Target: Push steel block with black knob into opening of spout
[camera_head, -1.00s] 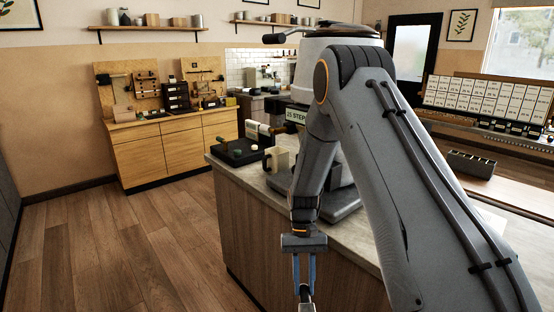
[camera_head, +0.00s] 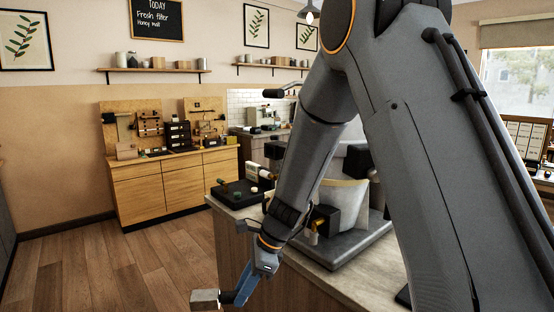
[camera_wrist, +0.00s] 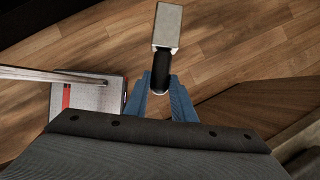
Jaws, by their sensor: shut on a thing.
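My gripper (camera_head: 238,292) has blue fingers and hangs at the bottom of the head view, in front of the counter. In the wrist view the gripper (camera_wrist: 160,100) is shut on the black knob (camera_wrist: 162,68). The knob is fixed to the steel block (camera_wrist: 167,25), which points away from the fingers over the wooden floor. The same steel block (camera_head: 205,299) shows at the bottom of the head view, clear of the counter. A pale bin (camera_head: 345,200) stands on a grey base on the counter, partly behind my arm. I cannot make out a spout opening.
The counter (camera_head: 370,265) has a pale top and wooden side. A black tray (camera_head: 238,196) with small parts lies at its far left corner. A light box with a red stripe (camera_wrist: 90,98) is left of my fingers in the wrist view. Open floor (camera_head: 130,265) lies left.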

